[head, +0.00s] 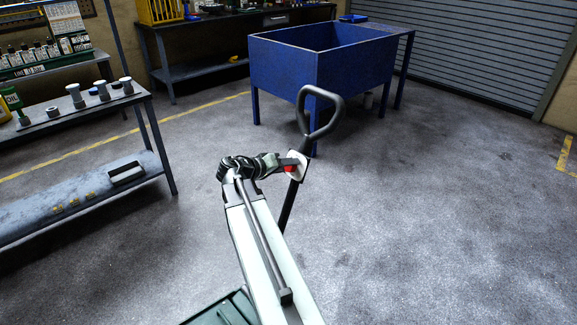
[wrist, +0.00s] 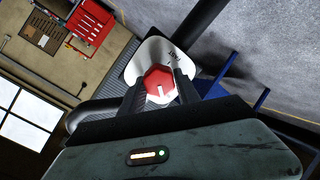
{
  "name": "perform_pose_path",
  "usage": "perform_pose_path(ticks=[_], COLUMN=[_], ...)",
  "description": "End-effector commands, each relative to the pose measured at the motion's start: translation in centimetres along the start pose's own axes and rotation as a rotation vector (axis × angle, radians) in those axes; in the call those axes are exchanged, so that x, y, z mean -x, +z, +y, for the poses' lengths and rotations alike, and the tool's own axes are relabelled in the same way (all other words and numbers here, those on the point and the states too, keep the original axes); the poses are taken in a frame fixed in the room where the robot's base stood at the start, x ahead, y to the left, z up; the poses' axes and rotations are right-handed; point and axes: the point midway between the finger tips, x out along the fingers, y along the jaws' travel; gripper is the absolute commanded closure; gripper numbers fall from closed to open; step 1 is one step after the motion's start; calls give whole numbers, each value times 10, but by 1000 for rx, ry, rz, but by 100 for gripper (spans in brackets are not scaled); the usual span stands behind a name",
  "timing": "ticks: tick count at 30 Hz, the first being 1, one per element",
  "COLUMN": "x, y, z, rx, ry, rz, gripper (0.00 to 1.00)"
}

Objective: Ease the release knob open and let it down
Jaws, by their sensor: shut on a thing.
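The red release knob (wrist: 159,84) sits on a pale plate (wrist: 148,62) with dark lettering, and a light mark shows on its face. In the head view the red knob (head: 290,169) is partly hidden by my gripper. The plate is on the shaft of the jack's black handle (head: 305,140), which rises with a loop grip at its top. My gripper (wrist: 160,92) is shut on the knob, with one dark finger on each side of it. The jack's lower body is hidden behind my arm in the head view.
A blue tub (head: 310,70) on legs stands behind the handle. A shelf unit (head: 100,165) with bottles and cups is at the left. A workbench (head: 200,55) is at the back. The floor at the right is clear up to the roller shutter (head: 480,50).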

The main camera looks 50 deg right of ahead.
Motion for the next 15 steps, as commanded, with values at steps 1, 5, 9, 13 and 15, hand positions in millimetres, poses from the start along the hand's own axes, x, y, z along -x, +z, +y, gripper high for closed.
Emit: perform_pose_path(ticks=[1,5,9,13,15], x=[0,0,0,0,0], y=[1,1,1,1,1], z=[0,0,-1,-1,-1], rx=[13,40,53,55,55], ry=[0,0,0,0,0], rz=[-2,-2,-2,-2,-2], gripper=[100,100,100,100,100])
